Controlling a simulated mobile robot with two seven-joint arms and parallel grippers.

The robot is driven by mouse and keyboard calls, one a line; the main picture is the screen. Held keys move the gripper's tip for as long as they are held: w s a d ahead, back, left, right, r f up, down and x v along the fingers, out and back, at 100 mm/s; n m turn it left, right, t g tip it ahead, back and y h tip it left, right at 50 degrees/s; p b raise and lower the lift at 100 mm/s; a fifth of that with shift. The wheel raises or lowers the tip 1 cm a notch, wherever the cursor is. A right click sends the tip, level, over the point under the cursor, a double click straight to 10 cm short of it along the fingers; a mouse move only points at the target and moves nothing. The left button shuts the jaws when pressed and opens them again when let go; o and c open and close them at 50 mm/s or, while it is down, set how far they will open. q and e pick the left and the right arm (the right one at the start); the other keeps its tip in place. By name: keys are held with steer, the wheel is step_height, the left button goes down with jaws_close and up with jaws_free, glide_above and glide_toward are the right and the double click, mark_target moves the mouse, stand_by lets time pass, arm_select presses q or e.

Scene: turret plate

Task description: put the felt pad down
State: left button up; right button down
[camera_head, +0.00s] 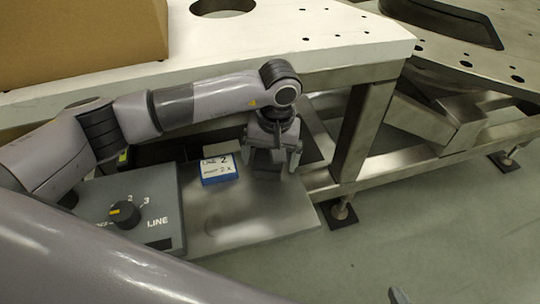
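My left gripper (272,164) points down over the right part of a flat metal plate (245,218). Its two fingers stand apart, and I see nothing clearly clamped between them. A dark grey shape shows between and behind the fingers; I cannot tell whether it is part of the gripper. A small grey flat piece (222,148) lies behind the blue and white labelled block (219,168), left of the gripper; it may be the felt pad, but I cannot be sure. Only a small grey tip, possibly of my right gripper (398,296), shows at the bottom edge.
A grey control box (125,187) with a yellow-marked black knob (124,214) and the word LINE stands left of the plate. A white table top (335,42) with a cardboard box (80,35) is behind. A steel frame (430,172) stands right. The plate's front is clear.

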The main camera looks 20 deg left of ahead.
arm_select(q)
steer(key=shift+r, duration=0.1)
steer(key=shift+r+p, duration=0.2)
steer(key=shift+p, duration=0.1)
step_height(320, 180, up, 12)
steer(key=d, duration=0.1)
steer(key=shift+f, duration=0.15)
stand_by(0.4)
